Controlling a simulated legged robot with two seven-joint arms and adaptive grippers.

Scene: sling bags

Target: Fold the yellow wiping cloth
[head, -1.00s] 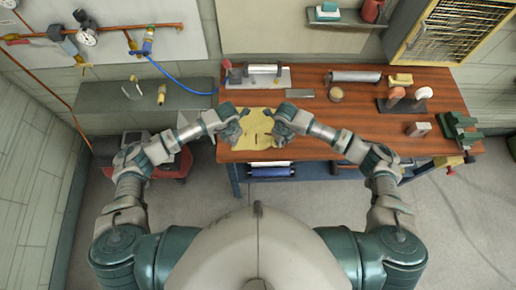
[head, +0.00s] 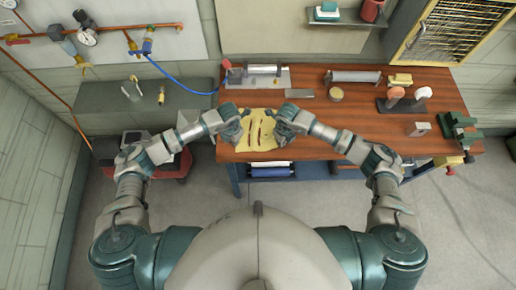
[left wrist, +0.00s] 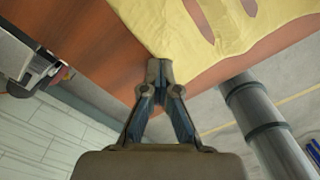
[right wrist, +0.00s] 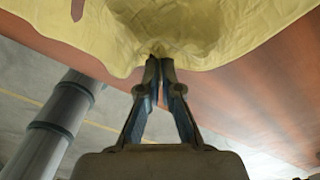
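The yellow wiping cloth (head: 261,131) lies at the front left of the wooden table, between my two grippers. Brown elongated openings show in it, and its surface looks rippled. My left gripper (head: 241,127) is at its left side. In the left wrist view the fingers (left wrist: 159,66) are closed at a corner of the cloth (left wrist: 190,45). My right gripper (head: 283,127) is at its right side. In the right wrist view the closed fingers (right wrist: 160,62) pinch the near edge of the cloth (right wrist: 190,35), which gathers at the tips.
The wooden table (head: 310,145) has free room right of the cloth. A green vise (head: 458,130) is at the right edge.

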